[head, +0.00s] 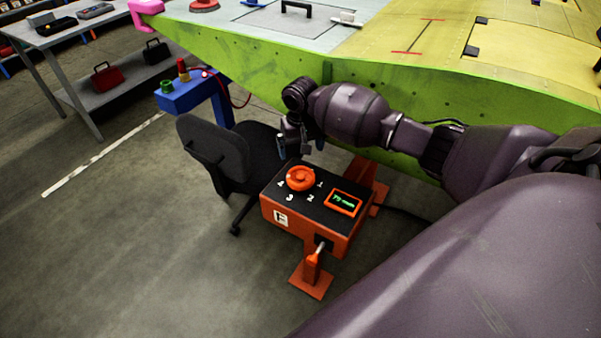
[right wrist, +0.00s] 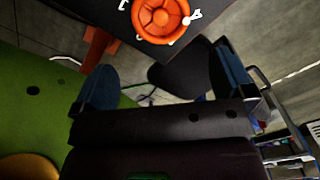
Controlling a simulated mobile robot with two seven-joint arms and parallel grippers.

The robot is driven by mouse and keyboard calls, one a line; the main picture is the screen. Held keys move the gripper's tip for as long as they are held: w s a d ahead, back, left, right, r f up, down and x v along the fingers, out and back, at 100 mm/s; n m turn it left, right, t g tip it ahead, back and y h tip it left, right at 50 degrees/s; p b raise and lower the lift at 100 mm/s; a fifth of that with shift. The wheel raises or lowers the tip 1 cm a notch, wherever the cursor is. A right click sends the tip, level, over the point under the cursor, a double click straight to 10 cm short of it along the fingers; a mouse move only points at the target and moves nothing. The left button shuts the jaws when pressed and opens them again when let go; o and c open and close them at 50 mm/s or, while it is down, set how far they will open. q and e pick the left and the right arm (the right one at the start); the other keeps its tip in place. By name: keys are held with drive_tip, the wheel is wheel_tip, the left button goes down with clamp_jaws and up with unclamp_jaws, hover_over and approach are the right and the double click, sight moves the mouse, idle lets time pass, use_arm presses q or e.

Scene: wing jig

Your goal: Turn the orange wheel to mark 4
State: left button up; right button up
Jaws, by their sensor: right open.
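The orange wheel (head: 300,178) sits on the black top of the orange control box (head: 285,215). White marks 1, 2, 3 and 4 stand around it, with the 4 at its left. Which mark the wheel points to is too small to tell. The wheel also shows at the top of the right wrist view (right wrist: 162,18). My right gripper (head: 300,149) is above and behind the wheel, apart from it. Its blue fingers (right wrist: 166,80) are spread wide with nothing between them. My left gripper is not in view.
A small green-lit display (head: 343,202) is on the box top, and a lever (head: 315,254) is on its front. A black office chair (head: 225,155) stands close at the left. The green wing edge (head: 420,85) runs behind my arm.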

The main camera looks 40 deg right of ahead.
sight(300, 175)
wheel_tip(300, 175, down, 10)
drive_tip(key=b, duration=0.2)
drive_tip(key=shift+f+b, duration=0.25)
drive_tip(key=shift+b, duration=0.1)
